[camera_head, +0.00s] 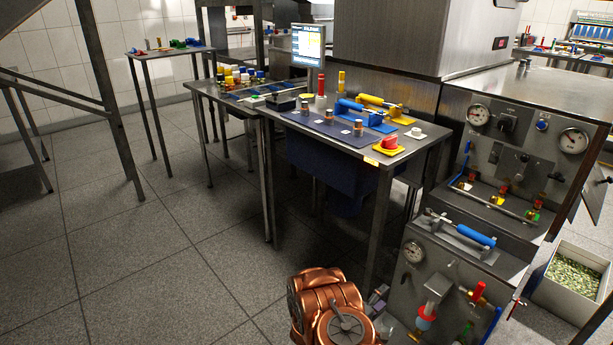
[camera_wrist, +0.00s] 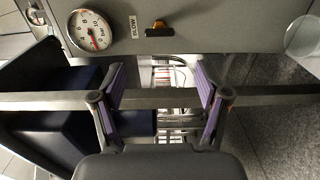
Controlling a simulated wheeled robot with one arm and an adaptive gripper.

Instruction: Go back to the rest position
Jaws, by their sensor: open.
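My gripper (camera_wrist: 160,82) is open in the wrist view, its two purple-padded fingers apart with nothing held between them. A grey metal bar runs across the picture at the fingers. In the head view my copper-coloured arm is at the bottom centre, and a small part of my gripper (camera_head: 376,299) shows just right of it. It is low, beside the front of the metal cabinet (camera_head: 450,283). The rest of the gripper is hidden there. A round gauge (camera_wrist: 90,30) and a dark knob (camera_wrist: 157,28) on a grey panel are close above the fingers in the wrist view.
A crate of green bits (camera_head: 571,300) stands at right. The tiled floor at left is clear.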

